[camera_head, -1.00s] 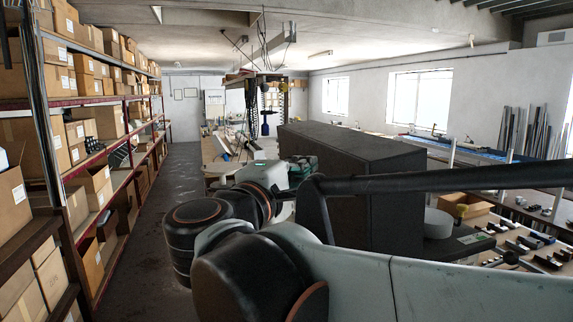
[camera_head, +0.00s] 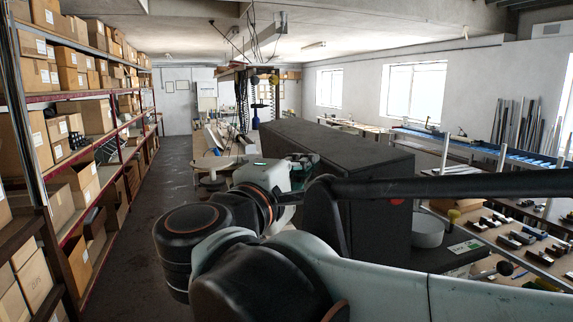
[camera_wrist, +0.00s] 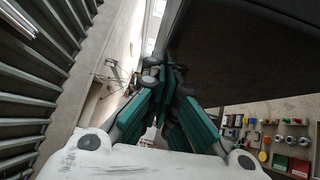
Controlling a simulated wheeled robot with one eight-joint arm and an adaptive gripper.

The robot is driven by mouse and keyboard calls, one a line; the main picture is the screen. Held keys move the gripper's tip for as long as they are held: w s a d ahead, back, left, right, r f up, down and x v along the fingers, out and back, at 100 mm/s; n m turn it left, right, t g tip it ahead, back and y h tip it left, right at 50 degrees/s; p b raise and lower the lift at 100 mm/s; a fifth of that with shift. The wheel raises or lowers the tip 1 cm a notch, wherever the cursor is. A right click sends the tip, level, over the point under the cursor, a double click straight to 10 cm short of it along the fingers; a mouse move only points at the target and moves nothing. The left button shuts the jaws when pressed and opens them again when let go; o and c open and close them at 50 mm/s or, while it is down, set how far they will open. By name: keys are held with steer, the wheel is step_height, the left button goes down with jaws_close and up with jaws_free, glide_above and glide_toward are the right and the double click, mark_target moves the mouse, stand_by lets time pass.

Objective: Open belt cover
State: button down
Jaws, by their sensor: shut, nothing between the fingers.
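A large, long dark box-shaped cover (camera_head: 365,182), seemingly the belt cover, stands in the middle of the head view with its flat top lying level. It also fills the upper right of the wrist view (camera_wrist: 250,45) as a dark slab. My gripper (camera_wrist: 165,72) has teal fingers brought together with nothing between them, beside the dark slab's edge. Whether it touches the cover cannot be told. In the head view, my arm hides the cover's near left part, and the fingertips are hard to make out.
Shelves of cardboard boxes (camera_head: 90,120) line the left, with a clear aisle (camera_head: 150,190) beside them. A workbench (camera_head: 215,140) stands behind my arm. A grey round container (camera_head: 428,232) and a table with dark parts (camera_head: 510,230) are at right. A red button (camera_head: 397,202) shows on the cover's side.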

mark_target(337, 156)
steer(key=shift+m, duration=0.4)
steer(key=d+r+p, duration=0.1)
steer(key=d, duration=0.1)
steer(key=w+d+r+p, duration=0.1)
steer(key=d+r, duration=0.1)
steer(key=w+d+r+p, duration=0.1)
steer(key=d+r, duration=0.1)
steer(key=shift+d, duration=0.4)
steer(key=shift+a, duration=0.1)
